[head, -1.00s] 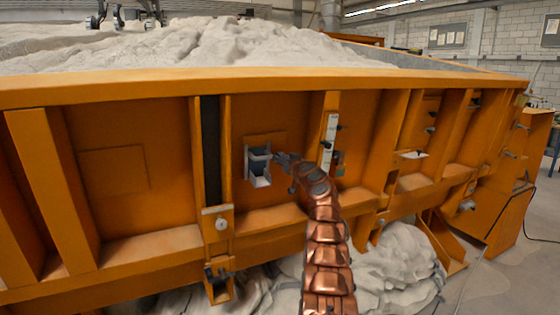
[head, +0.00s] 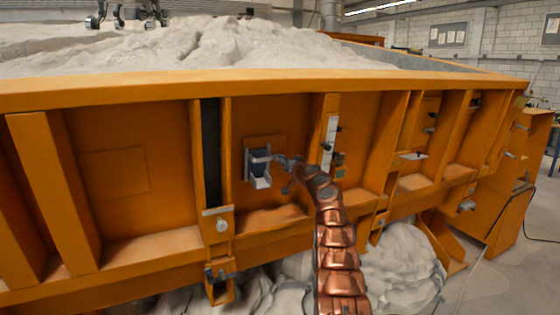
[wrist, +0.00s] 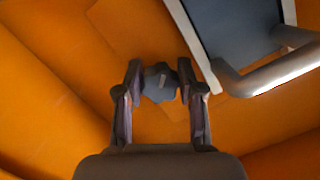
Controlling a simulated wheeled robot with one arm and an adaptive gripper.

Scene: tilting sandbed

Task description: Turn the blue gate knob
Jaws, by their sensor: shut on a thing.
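The blue gate knob (wrist: 158,83) is a small blue-grey, faceted piece between my fingertips in the wrist view. My gripper (wrist: 157,82) is shut on it, with one dark finger on each side. In the head view my gripper (head: 279,160) is at the right side of the small gate (head: 260,168) on the orange wall. The gate has a blue panel in a pale metal frame. In the wrist view the gate's blue panel (wrist: 228,28) and pale frame lie above and right of the knob. The knob is too small and covered to make out in the head view.
The orange sandbed wall (head: 105,220) has upright ribs and a lower ledge around the gate. A bent pale metal bar (wrist: 270,76) stands out close to my right finger. A white scale strip (head: 330,138) is right of the gate. Sand (head: 400,265) is heaped below.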

